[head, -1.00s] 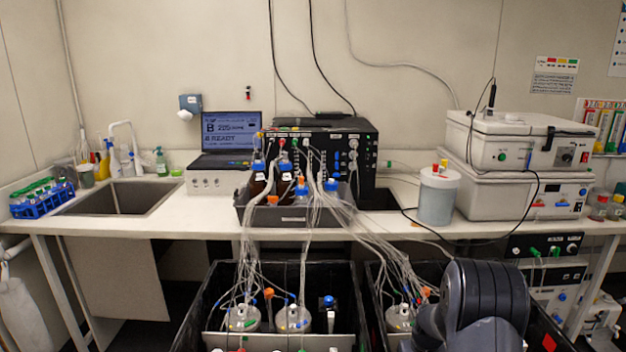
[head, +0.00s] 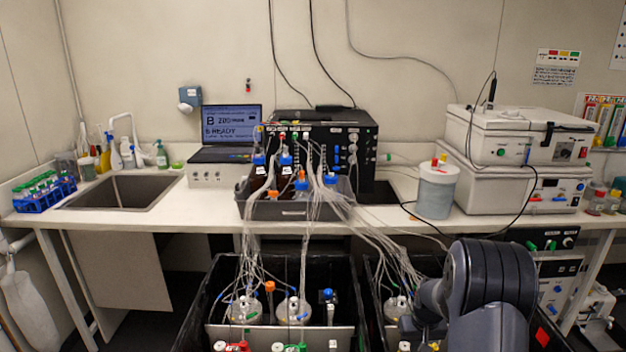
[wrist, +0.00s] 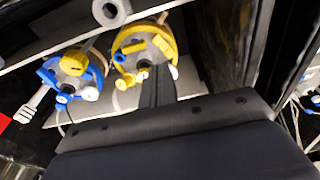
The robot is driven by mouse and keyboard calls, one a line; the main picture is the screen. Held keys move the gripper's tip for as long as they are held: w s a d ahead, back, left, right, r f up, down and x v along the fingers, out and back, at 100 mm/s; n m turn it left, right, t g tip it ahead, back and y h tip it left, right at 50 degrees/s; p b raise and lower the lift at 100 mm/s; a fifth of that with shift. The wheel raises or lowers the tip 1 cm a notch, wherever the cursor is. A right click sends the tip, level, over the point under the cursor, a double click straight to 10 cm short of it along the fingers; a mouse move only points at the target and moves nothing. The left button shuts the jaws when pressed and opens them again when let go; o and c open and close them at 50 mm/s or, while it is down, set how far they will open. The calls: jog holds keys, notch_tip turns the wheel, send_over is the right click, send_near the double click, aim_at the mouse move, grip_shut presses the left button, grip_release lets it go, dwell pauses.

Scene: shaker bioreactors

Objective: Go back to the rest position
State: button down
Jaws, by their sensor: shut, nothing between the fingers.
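My gripper (wrist: 158,84) shows in the wrist view as two dark fingers pressed together, shut and empty, reaching up from its wide dark body. Its tips are close to a vessel head with a yellow clamp (wrist: 146,50) in the picture; whether they touch it I cannot tell. A vessel head with a blue clamp (wrist: 72,72) is to its left. In the head view, dark links of my arm stand at the lower right over the right-hand black bin (head: 372,275). The gripper itself is hidden there.
The left black bin (head: 212,290) holds several glass vessels with tubing. Tubes run up to a grey tray of bottles (head: 290,211) on the white bench (head: 120,222). A white canister (head: 437,192) and stacked white instruments (head: 515,190) stand at the right. Dark walls flank the gripper in the wrist view.

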jog(key=shift+f, duration=0.1)
notch_tip(320, 180, down, 7)
jog(key=b, duration=0.3)
dwell(0.4)
